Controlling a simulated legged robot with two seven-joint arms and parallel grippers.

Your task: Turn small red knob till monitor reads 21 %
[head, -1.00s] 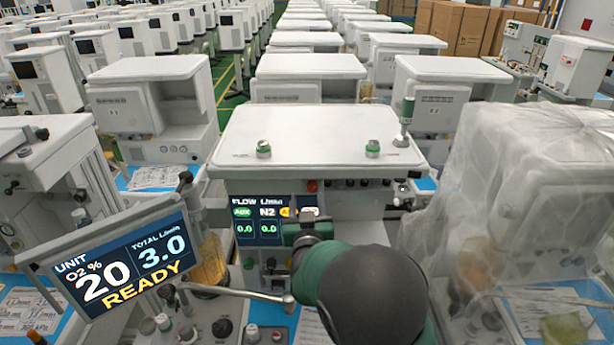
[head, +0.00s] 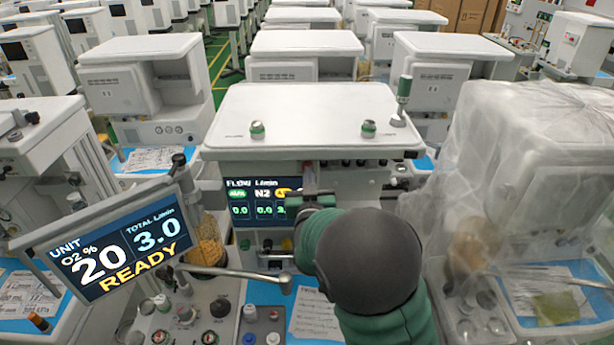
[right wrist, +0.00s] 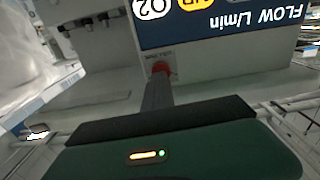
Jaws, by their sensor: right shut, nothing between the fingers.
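The monitor (head: 122,245) at the left of the head view reads O2 20 %, total 3.0 L/min, READY. The small red knob (right wrist: 161,68) shows in the right wrist view on the grey panel beside the flow display. My left gripper is not in view.
A white cart top (head: 310,115) with two green-ringed knobs overhangs the panel. A metal bar (head: 235,275) crosses below the display. A plastic-draped cart (head: 540,180) stands at the right. More carts fill the background.

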